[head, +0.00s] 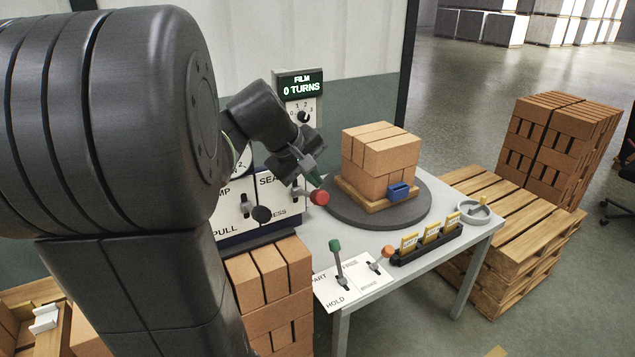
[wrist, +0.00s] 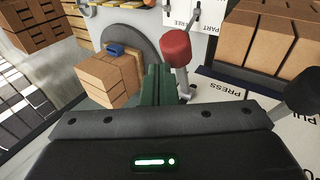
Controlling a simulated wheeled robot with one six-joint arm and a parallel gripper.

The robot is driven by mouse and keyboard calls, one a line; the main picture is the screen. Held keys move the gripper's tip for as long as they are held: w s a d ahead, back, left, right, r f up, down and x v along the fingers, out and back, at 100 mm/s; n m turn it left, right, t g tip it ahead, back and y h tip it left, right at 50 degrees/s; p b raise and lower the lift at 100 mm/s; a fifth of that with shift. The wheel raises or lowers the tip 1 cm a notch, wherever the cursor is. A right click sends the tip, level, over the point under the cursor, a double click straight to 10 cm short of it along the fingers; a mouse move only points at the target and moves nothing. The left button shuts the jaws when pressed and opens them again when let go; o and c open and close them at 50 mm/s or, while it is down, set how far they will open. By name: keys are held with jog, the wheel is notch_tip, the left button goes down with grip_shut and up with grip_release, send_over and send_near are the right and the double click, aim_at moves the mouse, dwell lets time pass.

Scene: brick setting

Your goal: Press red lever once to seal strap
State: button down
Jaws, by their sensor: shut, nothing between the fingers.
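The red lever knob (head: 319,197) sticks out from the white panel marked "SEA…" and "PRESS" (head: 272,200). In the wrist view the red knob (wrist: 176,47) stands on a grey stem just right of my fingers. My gripper (head: 313,177) is shut and empty, with its green fingertips just above the knob. In the wrist view the shut green fingers (wrist: 157,85) point past the knob; I cannot tell whether they touch it. A small brick stack (head: 380,155) sits on a round grey turntable (head: 350,212), with a blue clip (head: 398,191) low on its side. I cannot make out a strap.
A black-knobbed lever (head: 261,214) stands left of the red one. A green-knobbed lever (head: 336,250) and an orange knob (head: 388,251) are at the table front. The display (head: 301,86) reads "FILM 0 TURNS". Bricks (head: 270,290) stand close below the panel.

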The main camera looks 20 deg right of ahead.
jog(key=shift+w+r+p, duration=0.35)
jog(key=shift+r+p, duration=0.15)
jog(key=shift+r, duration=0.25)
jog(key=r+p, duration=0.1)
jog(key=w+r+p, duration=0.1)
jog(key=r, duration=0.1)
jog(key=w+r+p, duration=0.1)
jog(key=p, duration=0.1)
jog(key=shift+w+a+r, duration=0.1)
jog(key=shift+a+r, duration=0.05)
jog(key=shift+r, duration=0.05)
dwell(0.7)
